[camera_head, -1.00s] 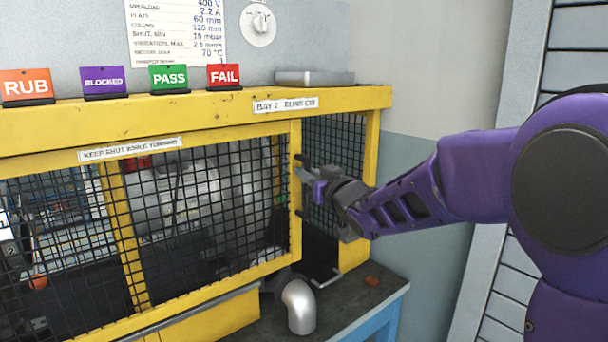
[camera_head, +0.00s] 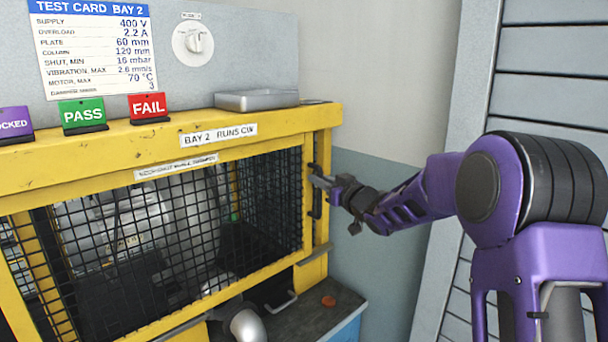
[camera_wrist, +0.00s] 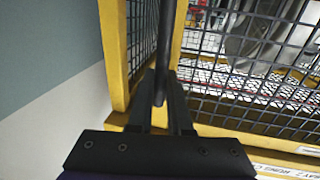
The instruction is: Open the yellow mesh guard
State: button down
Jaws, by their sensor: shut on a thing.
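The yellow mesh guard (camera_head: 302,205) is a yellow-framed panel of black mesh across the front of the bay, with its right edge close beside the enclosure's right post (camera_head: 324,175). A dark upright handle (camera_head: 316,205) is on its right edge. My gripper (camera_head: 318,181) reaches in from the right and is shut on this handle. In the wrist view, the handle (camera_wrist: 166,45) is a dark bar running between the two fingers of my gripper (camera_wrist: 160,95). The fingers hide part of the handle. A grey motor housing shows dimly behind the mesh.
A grey tray (camera_head: 257,100) sits on the yellow top beam, left of the right post. The FAIL card (camera_head: 148,107) and PASS card (camera_head: 83,114) stand on the beam. A grey pipe elbow (camera_head: 247,324) and a small orange-red thing (camera_head: 328,301) are below on the bench.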

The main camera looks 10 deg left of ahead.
jog(key=shift+w+d+r+p, duration=0.1)
jog(key=shift+w+d+p, duration=0.4)
jog(key=shift+w+d, duration=0.55)
jog(key=shift+w+a, duration=0.1)
jog(key=shift+a, duration=0.05)
jog(key=c, duration=0.8)
grip_release()
jog(key=shift+c, duration=0.2)
jog(key=v, duration=1.7)
jog(key=shift+b, duration=0.45)
